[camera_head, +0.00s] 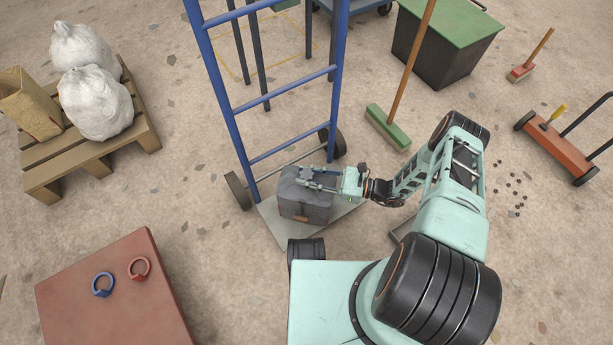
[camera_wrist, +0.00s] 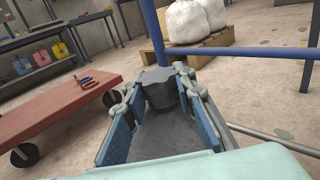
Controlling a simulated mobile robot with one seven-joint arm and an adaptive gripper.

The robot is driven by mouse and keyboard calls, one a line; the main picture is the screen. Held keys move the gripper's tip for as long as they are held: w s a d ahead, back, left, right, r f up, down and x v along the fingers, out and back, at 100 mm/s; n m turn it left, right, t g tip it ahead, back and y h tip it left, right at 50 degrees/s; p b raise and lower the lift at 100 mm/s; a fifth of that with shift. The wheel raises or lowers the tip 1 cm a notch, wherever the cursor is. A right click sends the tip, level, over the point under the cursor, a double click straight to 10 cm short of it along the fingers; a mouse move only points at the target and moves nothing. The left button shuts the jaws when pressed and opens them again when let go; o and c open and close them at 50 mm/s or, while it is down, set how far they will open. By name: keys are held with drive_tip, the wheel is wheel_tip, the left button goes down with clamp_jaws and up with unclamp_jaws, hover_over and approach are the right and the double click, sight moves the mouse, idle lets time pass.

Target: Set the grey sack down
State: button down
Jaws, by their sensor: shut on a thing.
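The grey sack (camera_head: 305,208) is a dark grey, boxy bag at the foot of a blue hand truck (camera_head: 240,110). It stands upright on or just above the truck's grey toe plate (camera_head: 273,222); I cannot tell whether it touches. My gripper (camera_head: 308,181) reaches in from the right and is shut on the top of the sack. In the wrist view, the sack's gathered neck (camera_wrist: 160,90) sits between the two blue-padded fingers, with the grey body below it. The sack's underside is hidden.
A pallet (camera_head: 90,145) with white sacks stands at the left. A red platform (camera_head: 105,290) with a blue and a red ring is at the lower left. A green broom (camera_head: 388,128) stands behind my arm. The floor between pallet and hand truck is clear.

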drive_tip(key=shift+f, duration=0.8)
drive_tip(key=c, duration=1.6)
unclamp_jaws()
drive_tip(key=shift+s+f, duration=0.1)
drive_tip(key=shift+f, duration=0.1)
drive_tip(key=shift+r, duration=0.15)
drive_tip(key=s+d, duration=0.2)
drive_tip(key=d, duration=0.9)
drive_tip(key=shift+d+p, duration=0.3)
drive_tip(key=shift+d, duration=0.1)
drive_tip(key=shift+s, duration=0.1)
